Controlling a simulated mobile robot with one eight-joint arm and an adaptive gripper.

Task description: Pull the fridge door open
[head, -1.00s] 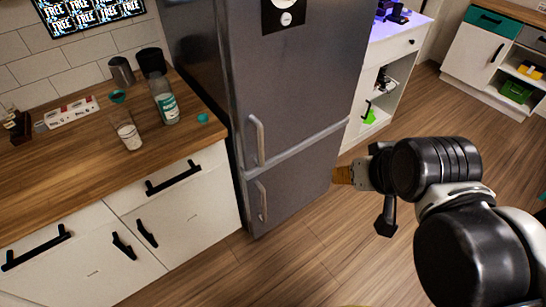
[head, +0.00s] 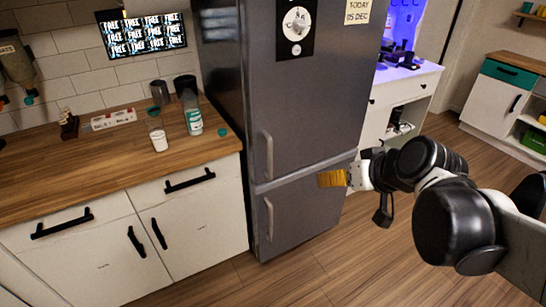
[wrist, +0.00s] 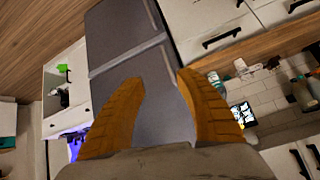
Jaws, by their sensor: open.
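The grey fridge (head: 310,110) stands in the middle of the head view, with both its upper door and lower door (head: 310,210) shut. The upper door has a vertical handle (head: 268,154) near its left edge, and the lower door has a similar handle (head: 269,218). My gripper (head: 330,179) is in front of the fridge, to the right of both handles and apart from them. In the wrist view my gripper's two orange fingers (wrist: 162,95) are spread with nothing between them, and the fridge (wrist: 125,45) lies beyond, appearing turned.
A white cabinet (head: 410,85) stands right of the fridge. The wooden floor (head: 350,265) in front is clear.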

